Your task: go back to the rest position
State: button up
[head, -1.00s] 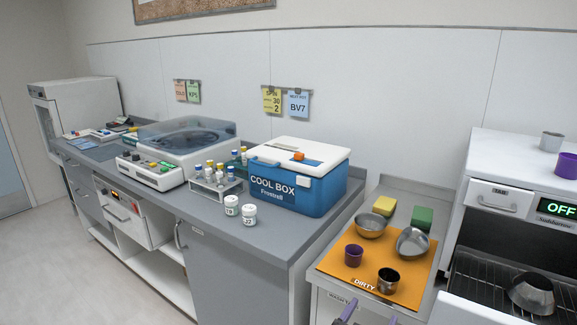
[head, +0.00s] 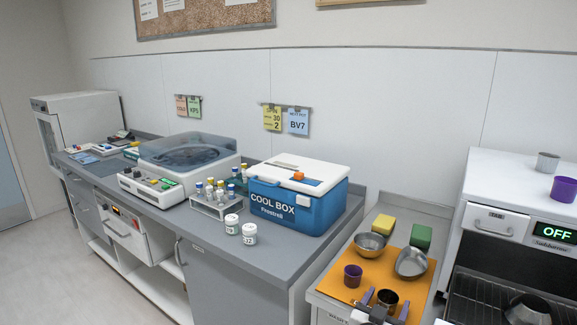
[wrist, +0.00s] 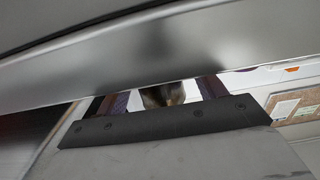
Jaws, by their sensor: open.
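My gripper (head: 388,297) shows at the bottom of the head view, its two purple fingers apart and nothing seen held between them. In that view it overlaps the dark metal cup (head: 386,299) on the orange mat marked DIRTY (head: 351,290); I cannot tell the height between them. In the wrist view the fingers (wrist: 170,95) are mostly hidden behind grey metal surfaces. A dark rounded metal thing shows between them, and I cannot tell which one.
The mat also holds a purple cup (head: 352,275) and metal bowls (head: 411,262), near yellow (head: 383,221) and green (head: 421,237) sponges. Right is an open washer (head: 495,222) with a bowl inside. Left are the cool box (head: 298,195), tube rack (head: 217,205), two jars (head: 240,229) and centrifuge (head: 185,165).

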jog(key=shift+c, duration=0.3)
jog(key=c, duration=0.7)
jog(key=shift+c, duration=0.5)
jog(key=shift+r, duration=0.1)
jog(key=shift+r+p, duration=2.75)
jog(key=shift+r, duration=0.95)
